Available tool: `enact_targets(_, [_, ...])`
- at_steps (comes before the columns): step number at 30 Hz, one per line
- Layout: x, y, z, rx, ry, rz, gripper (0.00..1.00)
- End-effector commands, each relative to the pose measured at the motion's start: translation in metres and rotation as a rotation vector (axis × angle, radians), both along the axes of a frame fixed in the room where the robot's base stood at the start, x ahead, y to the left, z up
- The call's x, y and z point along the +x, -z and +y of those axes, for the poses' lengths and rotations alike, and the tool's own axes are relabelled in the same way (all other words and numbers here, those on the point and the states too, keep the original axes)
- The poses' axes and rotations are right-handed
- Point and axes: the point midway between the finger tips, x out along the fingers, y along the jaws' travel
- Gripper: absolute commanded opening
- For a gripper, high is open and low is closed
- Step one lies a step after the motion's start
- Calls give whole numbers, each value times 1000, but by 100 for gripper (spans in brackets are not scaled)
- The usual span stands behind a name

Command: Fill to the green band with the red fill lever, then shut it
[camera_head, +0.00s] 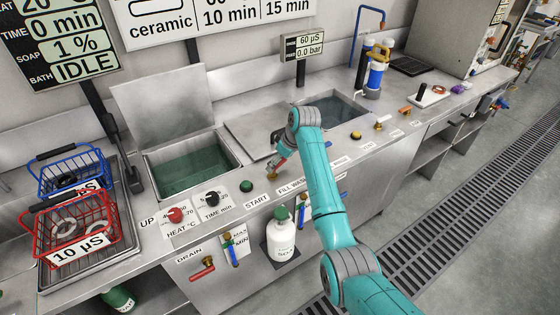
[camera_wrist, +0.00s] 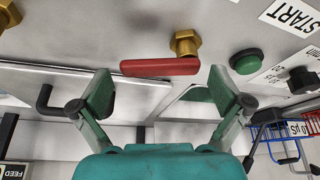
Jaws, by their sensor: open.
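The red fill lever (camera_wrist: 160,67) lies level on its brass fitting (camera_wrist: 185,43) in the wrist view. It spans much of the gap just beyond my open fingertips. My gripper (camera_wrist: 162,88) is empty, with a finger to each side of the lever. In the head view the lever (camera_head: 281,163) shows small above the FILL label (camera_head: 290,187), and my arm hides part of my gripper. The bath (camera_head: 227,150) holds dark green liquid (camera_head: 190,171) under a raised lid. I cannot make out a green band in it.
A green START button (camera_head: 246,186) and two knobs sit left of the fill lever. A red drain lever (camera_head: 202,268) is on the front panel. Blue (camera_head: 72,170) and red (camera_head: 65,250) baskets stand at left. A second basin (camera_head: 340,108) lies behind my arm.

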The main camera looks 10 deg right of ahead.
Motion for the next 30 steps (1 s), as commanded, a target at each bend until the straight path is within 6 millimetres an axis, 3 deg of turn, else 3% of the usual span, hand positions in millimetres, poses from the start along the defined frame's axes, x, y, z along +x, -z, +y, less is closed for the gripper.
enact_targets(1, [0, 0, 0, 0, 0, 0, 95])
enact_targets(9, [0, 0, 0, 0, 0, 0, 28])
enact_targets(10, [0, 0, 0, 0, 0, 0, 25])
enact_targets(30, [-10, -1, -2, 0, 339, -1, 25])
